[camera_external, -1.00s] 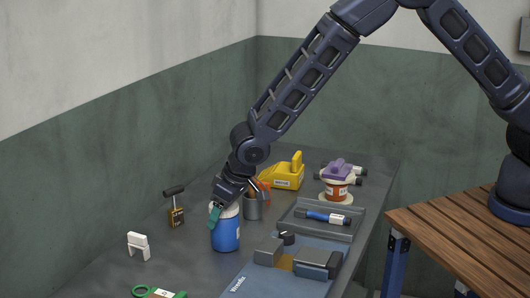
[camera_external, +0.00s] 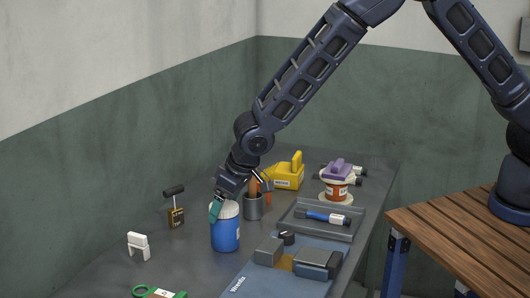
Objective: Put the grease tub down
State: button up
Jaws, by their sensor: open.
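The grease tub, taken to be the blue tub with a white top (camera_external: 226,232), stands upright on the grey bench. My gripper (camera_external: 217,208) is at the tub's upper rim, with a teal fingertip at its left side. The gripper is open. The other fingertip is not clearly seen, and I cannot tell whether the fingers touch the tub.
A grey cup with orange-handled tools (camera_external: 253,207) stands just behind the tub. A blue mat with a vise (camera_external: 250,281) and grey tray (camera_external: 300,228) are to the right. A yellow object (camera_external: 286,178) stands farther back.

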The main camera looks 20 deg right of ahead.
jog(key=v, duration=0.9)
jog(key=shift+r, duration=0.25)
jog(key=shift+s+d, duration=0.1)
